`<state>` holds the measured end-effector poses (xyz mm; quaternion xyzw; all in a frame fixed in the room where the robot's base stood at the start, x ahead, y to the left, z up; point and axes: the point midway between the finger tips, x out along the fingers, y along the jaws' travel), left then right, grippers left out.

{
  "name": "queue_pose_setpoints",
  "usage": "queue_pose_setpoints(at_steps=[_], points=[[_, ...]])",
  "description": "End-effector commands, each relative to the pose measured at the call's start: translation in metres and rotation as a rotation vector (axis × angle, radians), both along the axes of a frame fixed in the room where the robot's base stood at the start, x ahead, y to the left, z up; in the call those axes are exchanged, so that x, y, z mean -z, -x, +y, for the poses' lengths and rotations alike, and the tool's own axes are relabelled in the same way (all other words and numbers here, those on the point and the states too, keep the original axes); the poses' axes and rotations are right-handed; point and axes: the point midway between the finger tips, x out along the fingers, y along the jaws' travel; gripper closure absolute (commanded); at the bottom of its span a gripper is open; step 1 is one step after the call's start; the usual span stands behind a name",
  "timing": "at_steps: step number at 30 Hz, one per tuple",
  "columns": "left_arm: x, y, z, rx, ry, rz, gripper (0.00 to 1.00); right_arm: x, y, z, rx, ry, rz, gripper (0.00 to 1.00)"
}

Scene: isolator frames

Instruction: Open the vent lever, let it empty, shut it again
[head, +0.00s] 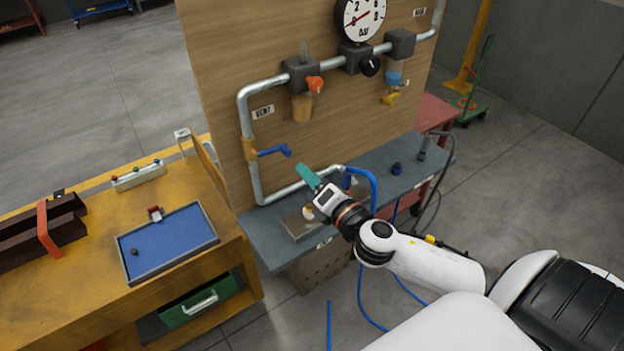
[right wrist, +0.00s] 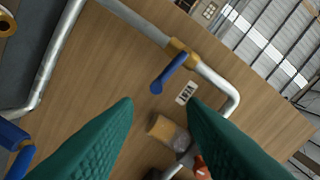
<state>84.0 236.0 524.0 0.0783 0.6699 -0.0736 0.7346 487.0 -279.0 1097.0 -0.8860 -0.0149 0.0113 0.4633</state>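The vent lever (head: 274,152) is a blue handle on a brass valve (head: 249,148) in the left vertical pipe. It points right, crosswise to the pipe, below a VENT label (head: 263,112). In the right wrist view the blue lever (right wrist: 170,73) lies beyond the fingertips, clear of both. My right gripper (head: 307,175) is below and to the right of the lever, apart from it. In the right wrist view its teal fingers (right wrist: 160,105) stand wide apart with nothing between them. My left gripper is not in view.
A filter bowl (head: 302,107) with an orange knob (head: 314,84) and a round gauge (head: 361,17) hang on the wooden panel (head: 222,50). A blue hose (head: 372,188) rises beside my right gripper. A grey shelf (head: 270,240) runs below; a yellow bench (head: 90,240) stands left.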

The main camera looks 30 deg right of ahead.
Motion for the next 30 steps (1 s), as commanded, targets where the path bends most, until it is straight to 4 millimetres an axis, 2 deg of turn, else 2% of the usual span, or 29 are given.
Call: queue_pose_setpoints(at_steps=[6,10,13,14,18,22,26,30], points=[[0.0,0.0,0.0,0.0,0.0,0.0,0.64,0.0,0.0,0.0,0.0,0.0,0.0,0.62],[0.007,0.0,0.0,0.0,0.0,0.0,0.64,0.006,0.001,0.002,0.0,0.013,-0.009,0.82],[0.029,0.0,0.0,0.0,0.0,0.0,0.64,0.022,0.002,0.008,0.002,0.065,-0.044,0.98],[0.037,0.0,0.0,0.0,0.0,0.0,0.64,0.029,0.003,0.011,0.004,0.092,-0.059,1.0],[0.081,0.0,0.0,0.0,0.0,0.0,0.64,0.059,0.009,0.021,0.037,0.267,-0.144,1.0],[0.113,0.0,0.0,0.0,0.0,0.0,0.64,0.081,0.015,0.025,0.088,0.44,-0.198,1.0],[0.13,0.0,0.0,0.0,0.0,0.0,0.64,0.094,0.019,0.026,0.129,0.571,-0.222,1.0],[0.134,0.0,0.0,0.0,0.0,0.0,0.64,0.095,0.02,0.026,0.15,0.636,-0.23,1.0]])
